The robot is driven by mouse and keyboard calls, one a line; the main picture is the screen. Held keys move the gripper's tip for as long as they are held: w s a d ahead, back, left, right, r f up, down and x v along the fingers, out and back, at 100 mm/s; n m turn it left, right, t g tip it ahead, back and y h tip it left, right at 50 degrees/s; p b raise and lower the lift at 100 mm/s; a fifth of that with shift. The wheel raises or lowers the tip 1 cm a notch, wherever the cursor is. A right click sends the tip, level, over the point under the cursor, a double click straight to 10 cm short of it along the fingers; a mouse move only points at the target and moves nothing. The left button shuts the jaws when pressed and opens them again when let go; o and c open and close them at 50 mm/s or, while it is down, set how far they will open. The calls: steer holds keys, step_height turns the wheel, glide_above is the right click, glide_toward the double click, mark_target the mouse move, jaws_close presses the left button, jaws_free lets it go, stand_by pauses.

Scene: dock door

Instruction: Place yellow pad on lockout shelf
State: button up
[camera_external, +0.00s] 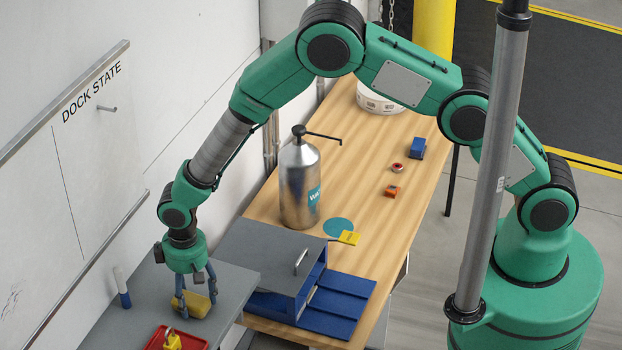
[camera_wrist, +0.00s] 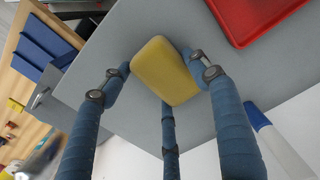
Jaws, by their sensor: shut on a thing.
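The yellow pad (camera_external: 194,305) is a rounded block held in my gripper (camera_external: 196,292) over the grey shelf (camera_external: 232,275) by the wall. In the wrist view, the pad (camera_wrist: 163,70) sits between the blue fingers of my gripper (camera_wrist: 162,75), with fingers against its sides and a third below it in the picture. The shelf (camera_wrist: 215,120) lies behind the pad. The pad is at or just above the shelf surface; I cannot tell whether it touches.
A red tray (camera_external: 158,347) with a yellow item (camera_external: 173,341) lies on the shelf's near part. A blue-and-white marker (camera_external: 123,290) stands by the wall. A grey-lidded blue box (camera_external: 270,250) and metal pump bottle (camera_external: 299,185) are right. Grey shelf surface around the pad is clear.

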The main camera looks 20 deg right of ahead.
mark_target(193, 296)
steer(key=shift+f, duration=0.2)
steer(key=o, duration=0.9)
steer(key=shift+o, duration=0.2)
steer(key=shift+r, duration=0.15)
step_height(193, 296, up, 12)
steer(key=b, duration=0.1)
steer(key=shift+b, duration=0.35)
stand_by(0.5)
